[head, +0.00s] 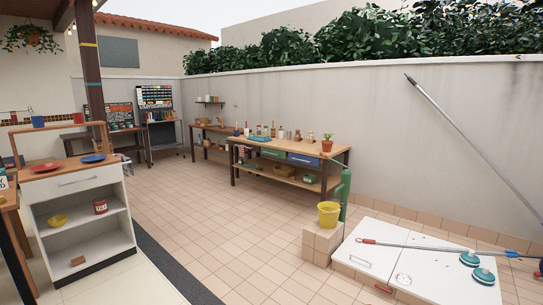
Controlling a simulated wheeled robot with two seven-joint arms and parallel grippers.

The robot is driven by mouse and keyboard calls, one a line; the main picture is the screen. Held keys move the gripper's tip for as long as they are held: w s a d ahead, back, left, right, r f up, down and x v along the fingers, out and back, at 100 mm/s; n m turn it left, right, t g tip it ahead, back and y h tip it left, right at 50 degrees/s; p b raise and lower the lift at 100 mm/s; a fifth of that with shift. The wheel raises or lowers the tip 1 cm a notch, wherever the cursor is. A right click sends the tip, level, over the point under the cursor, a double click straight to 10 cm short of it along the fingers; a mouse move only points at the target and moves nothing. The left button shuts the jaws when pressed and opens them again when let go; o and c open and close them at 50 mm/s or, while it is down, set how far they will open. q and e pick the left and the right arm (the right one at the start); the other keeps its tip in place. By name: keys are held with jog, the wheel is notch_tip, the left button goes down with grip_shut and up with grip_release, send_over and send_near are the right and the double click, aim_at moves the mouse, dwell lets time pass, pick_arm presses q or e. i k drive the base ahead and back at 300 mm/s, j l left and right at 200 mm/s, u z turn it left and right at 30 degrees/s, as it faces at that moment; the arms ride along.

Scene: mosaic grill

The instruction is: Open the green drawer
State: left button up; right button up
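The green drawer (273,153) is a small front under the top of a wooden workbench (300,149) against the far wall. It looks shut, and any handle on it is too small to make out. A blue drawer (303,159) sits just to its right under the same top. The bench stands several tile rows away across the patio. Neither of my grippers shows in the head view.
A white cabinet (75,185) stands at the left. The tiled floor (200,215) between is clear.

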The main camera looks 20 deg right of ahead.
aim_at(282, 154)
jog(key=i+l+z, duration=0.15)
jog(key=l, duration=0.25)
jog(key=l+z, duration=0.1)
jog(key=l, duration=0.25)
jog(key=i+l+z, duration=0.15)
jog(key=l, duration=0.2)
jog(key=i+l+z, duration=0.1)
jog(key=i+l, duration=0.5)
jog(key=i+l+z, duration=0.1)
jog(key=i+l, duration=0.45)
jog(key=i, duration=0.15)
jog(key=i+j+u, duration=0.15)
jog(key=i+u, duration=0.6)
jog(key=i, duration=0.15)
jog(key=i+l+u, duration=0.15)
jog(key=i+u, duration=0.25)
jog(key=i+z, duration=0.2)
jog(key=i, duration=0.45)
jog(key=i+z, duration=0.15)
jog(key=i, duration=0.5)
jog(key=i+j+z, duration=0.2)
jog(key=i, duration=0.45)
jog(key=i+l+z, duration=0.3)
jog(key=i, duration=0.55)
jog(key=i+j+z, duration=0.1)
jog(key=i+z, duration=0.2)
jog(key=i, duration=0.55)
